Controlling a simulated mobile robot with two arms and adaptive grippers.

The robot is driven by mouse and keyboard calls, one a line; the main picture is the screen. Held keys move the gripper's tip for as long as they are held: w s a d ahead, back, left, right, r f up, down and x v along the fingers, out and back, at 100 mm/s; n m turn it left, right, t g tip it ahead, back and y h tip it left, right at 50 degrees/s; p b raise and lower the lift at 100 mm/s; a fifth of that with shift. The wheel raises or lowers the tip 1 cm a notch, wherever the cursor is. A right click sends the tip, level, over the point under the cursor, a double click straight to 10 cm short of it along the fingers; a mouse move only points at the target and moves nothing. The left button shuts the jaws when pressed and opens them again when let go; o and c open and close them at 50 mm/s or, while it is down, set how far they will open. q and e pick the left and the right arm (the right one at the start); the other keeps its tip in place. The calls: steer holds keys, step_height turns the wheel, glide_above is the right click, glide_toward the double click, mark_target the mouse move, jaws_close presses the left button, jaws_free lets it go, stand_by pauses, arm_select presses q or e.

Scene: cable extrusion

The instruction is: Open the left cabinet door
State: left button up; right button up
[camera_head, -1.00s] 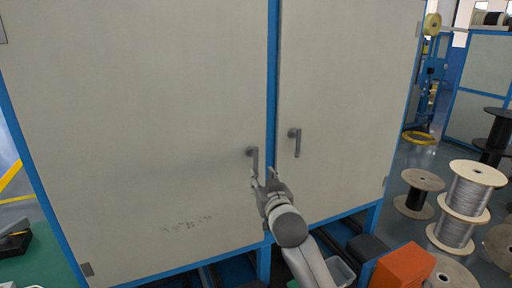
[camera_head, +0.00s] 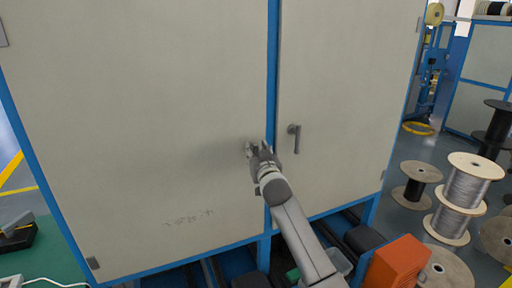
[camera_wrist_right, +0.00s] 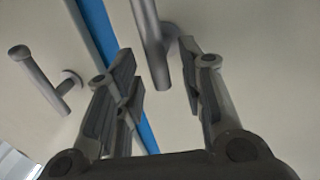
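The left cabinet door (camera_head: 140,120) is a large cream panel in a blue frame, and it is shut. Its grey handle (camera_head: 249,149) is by the door's right edge, mostly hidden behind my right gripper (camera_head: 259,150). In the right wrist view, the left door's handle (camera_wrist_right: 151,45) stands between the two spread fingers of my right gripper (camera_wrist_right: 157,58). The fingers are open, with a gap visible on each side of the handle. My left gripper is not in view.
The right cabinet door (camera_head: 345,100) is shut; its handle (camera_head: 296,138) is close to the right of my gripper. Cable spools (camera_head: 468,190) and an orange box (camera_head: 398,264) stand at the lower right. A dark device (camera_head: 17,238) is at the far left.

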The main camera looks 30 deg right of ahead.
steer(key=shift+w+d, duration=0.15)
steer(key=shift+w, duration=0.55)
steer(key=shift+c, duration=0.2)
jaws_close()
